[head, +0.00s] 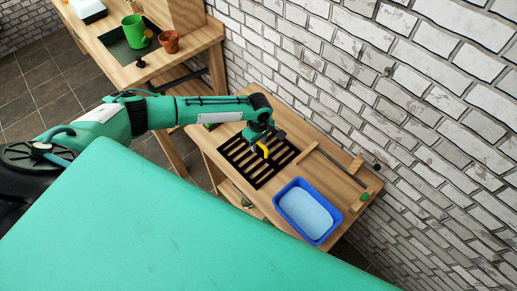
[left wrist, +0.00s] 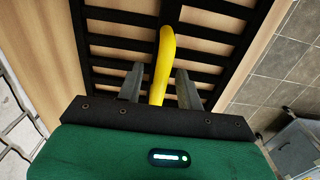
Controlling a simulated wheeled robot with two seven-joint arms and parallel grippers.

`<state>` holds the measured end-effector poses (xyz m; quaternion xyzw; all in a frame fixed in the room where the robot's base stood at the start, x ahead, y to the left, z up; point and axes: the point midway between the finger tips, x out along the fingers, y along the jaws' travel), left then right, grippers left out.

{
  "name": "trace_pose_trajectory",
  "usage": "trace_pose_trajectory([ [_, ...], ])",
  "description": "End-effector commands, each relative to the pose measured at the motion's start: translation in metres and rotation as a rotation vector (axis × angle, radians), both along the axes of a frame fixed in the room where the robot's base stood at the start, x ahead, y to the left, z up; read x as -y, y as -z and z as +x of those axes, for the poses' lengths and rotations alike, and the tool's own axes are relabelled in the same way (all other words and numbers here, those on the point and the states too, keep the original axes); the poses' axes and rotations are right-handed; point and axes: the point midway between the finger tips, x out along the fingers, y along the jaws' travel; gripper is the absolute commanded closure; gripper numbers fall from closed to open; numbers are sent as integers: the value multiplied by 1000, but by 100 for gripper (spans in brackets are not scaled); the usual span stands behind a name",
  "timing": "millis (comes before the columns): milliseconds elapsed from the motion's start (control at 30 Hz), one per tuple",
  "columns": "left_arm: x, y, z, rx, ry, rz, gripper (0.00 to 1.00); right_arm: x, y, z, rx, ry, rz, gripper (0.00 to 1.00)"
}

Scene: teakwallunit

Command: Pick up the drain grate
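The drain grate (head: 262,175) is a black slatted panel lying flat on the wooden bench, left of the blue tub in the head view. It fills the upper part of the left wrist view (left wrist: 205,38). A yellow curved piece (left wrist: 163,60) stands out over the grate; I cannot tell whether it is fixed to it. My left gripper (left wrist: 160,85) is open, with one finger on each side of the yellow piece and gaps showing. My right gripper is not in view.
A blue tub (head: 290,217) with pale contents stands near the grate. Wooden strips (head: 338,173) lie behind it, beside the white brick wall (head: 330,80).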

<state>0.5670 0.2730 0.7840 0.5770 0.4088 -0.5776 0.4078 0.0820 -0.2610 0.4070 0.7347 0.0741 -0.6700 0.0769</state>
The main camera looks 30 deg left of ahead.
Motion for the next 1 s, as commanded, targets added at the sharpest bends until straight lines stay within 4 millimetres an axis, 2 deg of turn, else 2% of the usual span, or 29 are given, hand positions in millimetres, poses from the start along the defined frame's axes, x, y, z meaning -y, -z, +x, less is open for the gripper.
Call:
trace_pose_trajectory([
  [267,0,4,0,1,0,0,63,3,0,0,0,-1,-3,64],
  [400,0,3,0,1,0,0,91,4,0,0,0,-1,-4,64],
  [467,0,3,0,1,0,0,100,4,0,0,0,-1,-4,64],
  [1000,0,3,0,1,-1,0,100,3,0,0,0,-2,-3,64],
])
